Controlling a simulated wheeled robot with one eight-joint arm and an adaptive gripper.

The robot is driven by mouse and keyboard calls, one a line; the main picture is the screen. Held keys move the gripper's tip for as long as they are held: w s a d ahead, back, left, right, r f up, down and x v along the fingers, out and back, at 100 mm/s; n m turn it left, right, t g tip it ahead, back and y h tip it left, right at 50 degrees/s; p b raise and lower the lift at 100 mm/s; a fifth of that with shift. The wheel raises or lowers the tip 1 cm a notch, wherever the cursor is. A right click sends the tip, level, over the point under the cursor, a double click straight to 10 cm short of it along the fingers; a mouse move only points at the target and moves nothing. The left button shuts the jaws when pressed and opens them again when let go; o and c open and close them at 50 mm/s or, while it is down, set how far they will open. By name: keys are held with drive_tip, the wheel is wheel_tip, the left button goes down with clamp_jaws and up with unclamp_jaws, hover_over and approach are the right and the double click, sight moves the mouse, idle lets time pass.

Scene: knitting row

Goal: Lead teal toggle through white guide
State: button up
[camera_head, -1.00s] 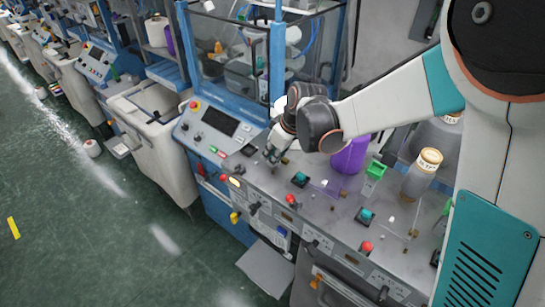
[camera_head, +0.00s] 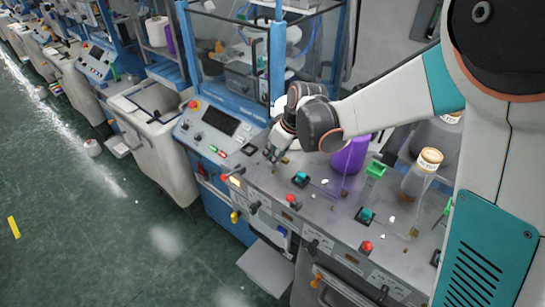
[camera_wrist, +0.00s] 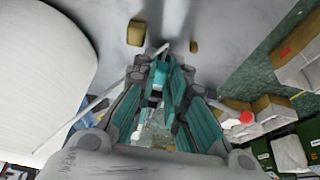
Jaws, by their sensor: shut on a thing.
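My gripper (camera_head: 271,155) is low over the left part of the grey machine top in the head view. In the wrist view its fingers (camera_wrist: 158,75) are shut on a small teal piece (camera_wrist: 157,73), which looks like the teal toggle; the fingers hide much of it. A thin white rod or strand (camera_wrist: 105,95) runs from near the fingertips down to the left. I cannot tell which piece is the white guide.
Two tan pegs (camera_wrist: 136,33) (camera_wrist: 193,46) lie beyond the fingertips.

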drive_tip(key=shift+w+a, duration=0.1)
drive_tip(key=shift+a, duration=0.05)
drive_tip(key=shift+w+a+b, duration=0.2)
drive_tip(key=shift+w+a, duration=0.65)
drive_tip(key=shift+a, duration=0.25)
drive_tip(key=shift+w+a+b, duration=0.2)
drive_tip(key=shift+w+a, duration=0.65)
drive_tip(key=shift+a, duration=0.25)
drive_tip(key=shift+r, duration=0.1)
